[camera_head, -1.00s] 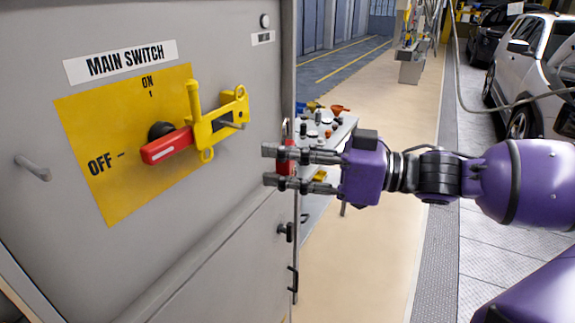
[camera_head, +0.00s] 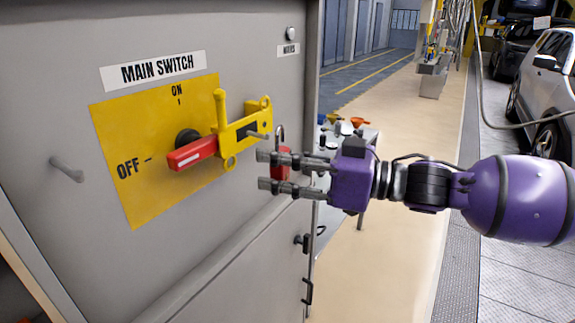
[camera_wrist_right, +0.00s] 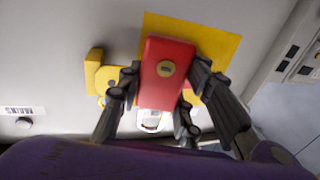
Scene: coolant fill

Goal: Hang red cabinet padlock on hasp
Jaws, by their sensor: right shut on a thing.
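The red padlock (camera_head: 281,165) is held between the fingers of my right gripper (camera_head: 264,171), upright, with its open-looking grey shackle on top. In the right wrist view the padlock's red body (camera_wrist_right: 165,80) shows between the fingers, with its shackle beyond the body. The yellow hasp (camera_head: 228,137) is on the cabinet's main switch, with a grey pin sticking out of it. My right gripper is just right of the hasp and a little lower; the padlock appears apart from it. The hasp also shows in the right wrist view (camera_wrist_right: 103,80), partly hidden. My left gripper is not in view.
The grey cabinet (camera_head: 260,220) fills the left. The red switch handle (camera_head: 192,154) lies left of the hasp, over a yellow plate (camera_head: 125,185). A grey door peg (camera_head: 66,169) sticks out at the far left. A table (camera_head: 368,140) with small items stands behind my gripper.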

